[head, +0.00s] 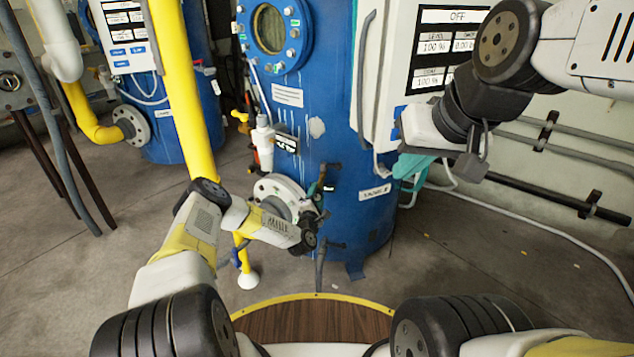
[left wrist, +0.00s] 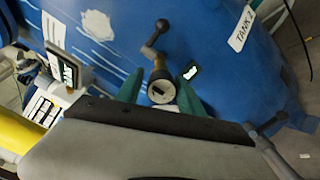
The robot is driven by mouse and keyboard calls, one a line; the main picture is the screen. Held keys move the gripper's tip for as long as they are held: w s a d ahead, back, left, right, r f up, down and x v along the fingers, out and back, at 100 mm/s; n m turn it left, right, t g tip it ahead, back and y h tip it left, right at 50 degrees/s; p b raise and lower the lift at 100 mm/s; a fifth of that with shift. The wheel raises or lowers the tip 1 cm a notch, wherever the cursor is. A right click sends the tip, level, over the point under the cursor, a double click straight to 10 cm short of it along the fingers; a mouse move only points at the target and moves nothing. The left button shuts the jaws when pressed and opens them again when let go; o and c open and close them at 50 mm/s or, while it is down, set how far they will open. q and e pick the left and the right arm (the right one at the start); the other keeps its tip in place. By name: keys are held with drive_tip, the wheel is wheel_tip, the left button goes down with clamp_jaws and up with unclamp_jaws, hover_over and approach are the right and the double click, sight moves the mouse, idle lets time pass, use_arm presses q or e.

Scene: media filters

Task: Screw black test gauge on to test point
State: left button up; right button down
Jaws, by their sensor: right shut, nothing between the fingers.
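A brass fitting with a round dark end and a small pale mark (left wrist: 160,90) projects from the blue tank in the left wrist view, below a black lever handle (left wrist: 155,38). It looks like the test point. My left gripper (left wrist: 160,84) has its green fingers apart, one on each side of this fitting. A gap shows at the left finger; contact at the right one is unclear. In the head view my left gripper (head: 320,195) is low at the tank's front. My right gripper (head: 411,168) is shut and empty beside the control panel. I cannot pick out the black test gauge with certainty.
The blue tank (head: 335,100) carries a white control panel (head: 400,60). A white device with a display (head: 263,143) stands left of the fitting. A flange (head: 277,197) and a yellow pipe (head: 183,90) are close to my left arm. Open floor lies at the right.

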sight(316, 196)
use_arm(q)
drive_tip(key=shift+o, duration=1)
drive_tip(key=shift+f, duration=0.1)
drive_tip(key=shift+s, duration=0.15)
drive_tip(key=shift+s+a, duration=0.2)
drive_tip(key=shift+s, duration=0.75)
drive_tip(key=shift+s+a, duration=0.25)
drive_tip(key=shift+s, duration=0.7)
drive_tip(key=shift+s+a, duration=0.2)
drive_tip(key=shift+s, duration=0.75)
